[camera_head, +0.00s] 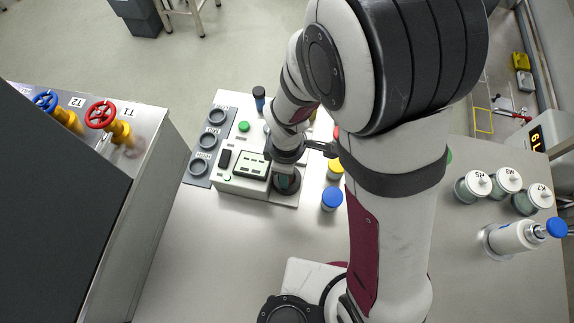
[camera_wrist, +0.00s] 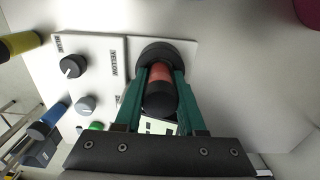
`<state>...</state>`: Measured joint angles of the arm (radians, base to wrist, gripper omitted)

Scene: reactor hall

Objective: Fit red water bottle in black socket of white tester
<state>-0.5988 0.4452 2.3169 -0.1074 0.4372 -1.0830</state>
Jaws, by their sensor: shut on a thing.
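The red water bottle (camera_wrist: 160,72), with a black cap, is between the two green fingers of my gripper (camera_wrist: 161,80) in the wrist view. My gripper is shut on it. The black socket (camera_wrist: 166,49) of the white tester is a dark ring right around the bottle's far end; I cannot tell how deep the bottle sits. In the head view the white tester (camera_head: 236,184) stands on the table, and my gripper (camera_head: 287,181) is over the black socket (camera_head: 296,188) at its near right corner. The bottle is hidden there by my gripper.
A blue-topped bottle (camera_head: 332,198) and a yellow-topped bottle (camera_head: 336,168) stand just right of the tester. A dark rack (camera_head: 197,181) with round holders adjoins its left side. Lidded jars (camera_head: 473,186) stand at the right. The table front is clear.

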